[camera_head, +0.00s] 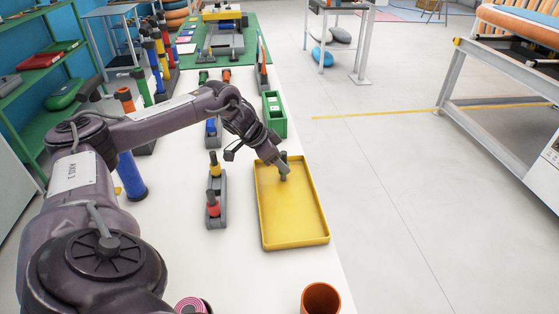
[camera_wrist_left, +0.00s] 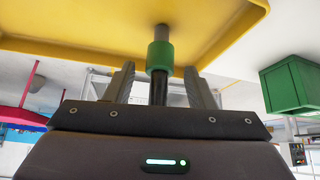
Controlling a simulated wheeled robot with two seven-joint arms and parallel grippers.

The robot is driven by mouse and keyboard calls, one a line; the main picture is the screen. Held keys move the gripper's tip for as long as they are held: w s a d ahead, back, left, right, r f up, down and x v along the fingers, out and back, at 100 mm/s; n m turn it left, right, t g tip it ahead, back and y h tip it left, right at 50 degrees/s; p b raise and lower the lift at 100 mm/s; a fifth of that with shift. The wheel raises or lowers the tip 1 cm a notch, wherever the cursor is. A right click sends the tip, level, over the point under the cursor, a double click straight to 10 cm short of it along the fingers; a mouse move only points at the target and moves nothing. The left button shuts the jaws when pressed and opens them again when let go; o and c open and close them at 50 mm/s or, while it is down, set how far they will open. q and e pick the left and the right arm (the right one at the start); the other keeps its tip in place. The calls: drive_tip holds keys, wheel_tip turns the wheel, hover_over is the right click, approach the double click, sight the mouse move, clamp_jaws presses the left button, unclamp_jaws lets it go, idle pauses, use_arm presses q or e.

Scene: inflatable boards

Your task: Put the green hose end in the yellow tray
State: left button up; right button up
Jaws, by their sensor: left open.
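The yellow tray (camera_head: 308,241) lies on the white table; its floor and rim also show in the left wrist view (camera_wrist_left: 90,45). My left gripper (camera_head: 283,172) is over the far part of the tray, pointing down. In the left wrist view my left gripper (camera_wrist_left: 159,72) has its fingers apart on either side of the green hose end (camera_wrist_left: 159,56). The hose end has a green collar, a grey tip and a dark stem, and appears against the tray's floor. I cannot tell whether it touches the tray. In the head view the arm hides the hose end.
A green box (camera_head: 274,114) stands just beyond the tray; it also shows in the wrist view (camera_wrist_left: 290,85). A grey holder (camera_head: 216,185) with yellow and red pieces is left of the tray. An orange-brown cup (camera_head: 320,299) is near the front. Open floor lies right of the table.

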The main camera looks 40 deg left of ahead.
use_arm(q)
drive_tip(key=p+v, duration=0.6)
drive_tip(key=v, duration=0.5)
drive_tip(key=shift+s+r, duration=0.2)
drive_tip(key=shift+r, duration=0.05)
drive_tip(key=shift+f, duration=0.1)
